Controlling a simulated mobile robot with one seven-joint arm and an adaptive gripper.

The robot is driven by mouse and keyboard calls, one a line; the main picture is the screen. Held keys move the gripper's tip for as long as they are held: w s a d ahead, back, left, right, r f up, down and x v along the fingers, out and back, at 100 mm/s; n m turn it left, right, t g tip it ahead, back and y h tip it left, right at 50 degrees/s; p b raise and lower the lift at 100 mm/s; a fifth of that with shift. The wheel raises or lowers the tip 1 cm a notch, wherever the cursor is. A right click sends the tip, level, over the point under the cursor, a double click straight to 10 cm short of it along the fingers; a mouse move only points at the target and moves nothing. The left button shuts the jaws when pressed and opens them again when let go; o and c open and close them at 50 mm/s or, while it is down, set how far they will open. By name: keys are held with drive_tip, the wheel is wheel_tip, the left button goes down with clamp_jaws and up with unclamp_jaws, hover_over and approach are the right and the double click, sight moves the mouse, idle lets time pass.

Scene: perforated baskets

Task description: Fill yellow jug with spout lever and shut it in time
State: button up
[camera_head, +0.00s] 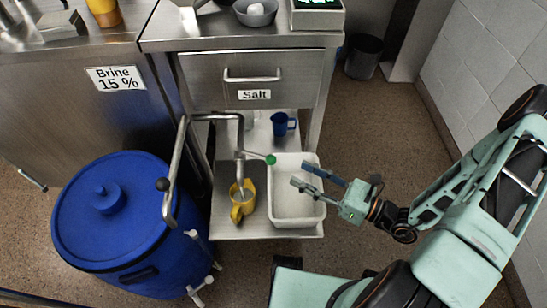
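The yellow jug (242,207) stands on the low metal shelf, under the end of a bent metal spout (240,155). The spout's tip reaches down to the jug's mouth; I cannot tell the level inside. The spout lever with a green knob (270,160) points to the right from the spout. My gripper (318,176) is above the white basin, to the right of the lever and apart from it. Its two fingers are spread and nothing is between them.
A white basin (314,222) sits beside the jug. A blue barrel (110,215) stands at the left, with a metal crank handle (172,190) near it. A blue cup (280,124) is farther back on the shelf, under the Salt drawer (254,80). A dark bin (363,57) stands behind on the floor.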

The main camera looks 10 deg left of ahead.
sight(271, 158)
drive_tip(key=b+x, duration=0.1)
drive_tip(key=x, duration=0.9)
drive_tip(key=shift+w+a, duration=0.1)
drive_tip(key=shift+a, duration=0.2)
clamp_jaws()
